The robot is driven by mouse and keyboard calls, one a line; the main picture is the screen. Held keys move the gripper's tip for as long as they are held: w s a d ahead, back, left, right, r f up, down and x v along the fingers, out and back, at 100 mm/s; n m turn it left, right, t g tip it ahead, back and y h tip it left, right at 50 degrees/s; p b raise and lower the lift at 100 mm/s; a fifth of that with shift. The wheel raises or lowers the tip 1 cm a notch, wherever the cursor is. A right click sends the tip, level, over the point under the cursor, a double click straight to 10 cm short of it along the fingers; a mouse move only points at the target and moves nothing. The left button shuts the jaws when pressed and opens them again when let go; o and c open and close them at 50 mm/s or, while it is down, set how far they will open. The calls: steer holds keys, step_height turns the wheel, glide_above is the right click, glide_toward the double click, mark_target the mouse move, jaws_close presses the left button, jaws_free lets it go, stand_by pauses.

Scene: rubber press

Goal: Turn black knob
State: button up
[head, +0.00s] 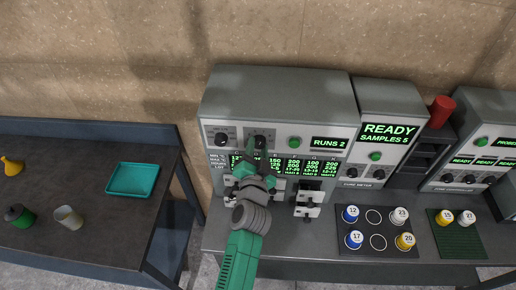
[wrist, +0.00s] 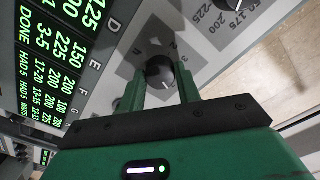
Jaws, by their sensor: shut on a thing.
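The black knob (wrist: 160,70) sits on the light grey panel of the press machine, with small markings around it. A white pointer line shows on its face. My gripper (wrist: 161,80) has one finger on each side of the knob and is shut on it. In the head view my gripper (head: 262,150) reaches up to the machine's front panel, over the second knob (head: 260,137) from the left, which it partly hides. Another black knob (head: 222,139) stands to its left on the same panel.
A green button (head: 295,142) and a "RUNS 2" display (head: 329,143) lie right of my gripper. Below is a green-text screen (head: 313,167). A cure meter (head: 388,130) stands to the right, and numbered pots sit on a dark mat (head: 350,228). A teal tray (head: 132,179) lies on the left table.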

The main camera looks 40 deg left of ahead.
steer(key=m, duration=0.4)
steer(key=shift+r+p, duration=0.15)
steer(key=shift+p, duration=0.2)
steer(key=shift+m, duration=1.8)
steer(key=shift+m+p, duration=0.3)
